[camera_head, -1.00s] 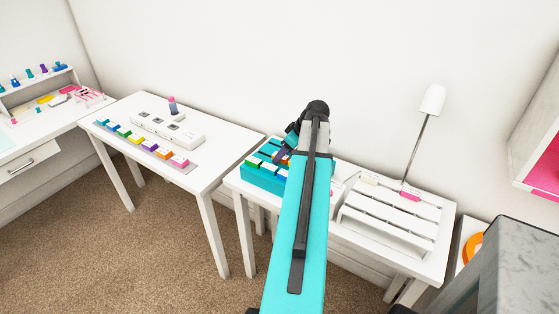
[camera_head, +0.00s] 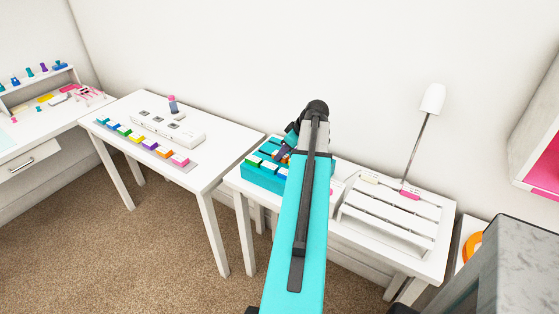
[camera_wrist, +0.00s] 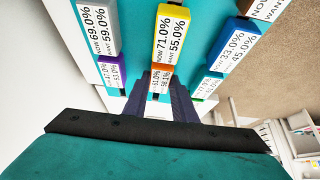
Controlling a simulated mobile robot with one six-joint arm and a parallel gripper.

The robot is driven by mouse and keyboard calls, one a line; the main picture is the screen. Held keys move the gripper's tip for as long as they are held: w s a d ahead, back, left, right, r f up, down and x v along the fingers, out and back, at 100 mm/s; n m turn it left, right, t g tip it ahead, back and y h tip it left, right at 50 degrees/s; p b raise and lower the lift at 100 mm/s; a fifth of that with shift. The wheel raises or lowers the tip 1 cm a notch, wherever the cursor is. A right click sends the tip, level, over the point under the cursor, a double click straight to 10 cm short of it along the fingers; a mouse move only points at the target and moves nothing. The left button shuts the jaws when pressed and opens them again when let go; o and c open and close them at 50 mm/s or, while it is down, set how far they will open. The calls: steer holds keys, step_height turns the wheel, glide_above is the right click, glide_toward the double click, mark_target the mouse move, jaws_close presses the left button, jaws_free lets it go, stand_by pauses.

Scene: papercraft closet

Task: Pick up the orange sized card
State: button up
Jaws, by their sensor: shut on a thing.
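The orange card (camera_wrist: 161,77) shows in the wrist view with a small white label of printed percentages on it. My gripper (camera_wrist: 163,88) is shut on it, one dark finger on each side. The card is in line with the teal rack (camera_wrist: 140,58); I cannot tell whether it is still seated there. In the head view the teal rack (camera_head: 262,181) stands on the middle white table, and my gripper (camera_head: 281,154) is over its back part. My arm hides the rack's right side.
Close around the fingers stand a yellow card (camera_wrist: 172,38), a purple card (camera_wrist: 112,73), a green card (camera_wrist: 209,84) and blue card (camera_wrist: 228,50). A white slatted stand (camera_head: 390,218) and a lamp (camera_head: 432,101) are right of the arm. The left table (camera_head: 205,160) holds a row of coloured blocks.

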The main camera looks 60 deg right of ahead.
steer(key=shift+r, duration=0.2)
step_height(320, 180, up, 10)
steer(key=b, duration=0.2)
steer(key=shift+f, duration=0.2)
stand_by(0.4)
stand_by(0.6)
